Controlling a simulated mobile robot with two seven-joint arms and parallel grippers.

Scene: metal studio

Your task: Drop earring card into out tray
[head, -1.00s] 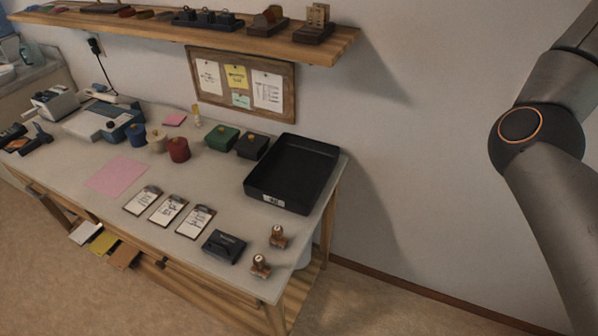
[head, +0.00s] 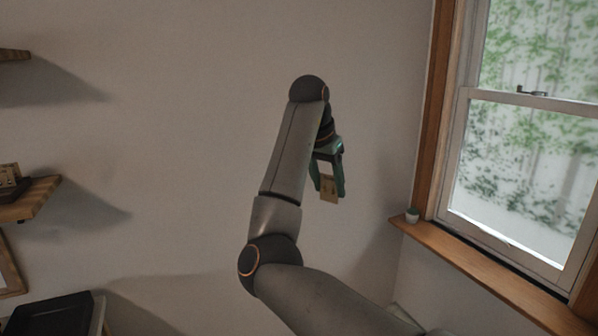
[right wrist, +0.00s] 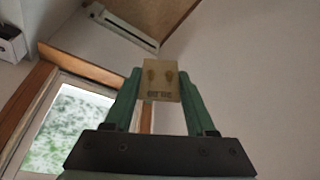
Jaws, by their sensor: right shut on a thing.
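My right gripper (head: 329,180) hangs in the air in front of the bare wall, with its green fingers pointing down. It is shut on the earring card (head: 329,190), a small tan card. In the right wrist view the card (right wrist: 161,82) sits between the fingertips, with two earrings and dark lettering on its face. The out tray (head: 48,318), black, shows only in part at the lower left corner of the head view, well to the left of and below the gripper. My left gripper is not in view.
A window (head: 525,140) with a wooden sill (head: 490,278) stands at the right, with a small pot (head: 412,215) on the sill. A wooden shelf end (head: 30,203) juts from the wall at the left. The wall between is clear.

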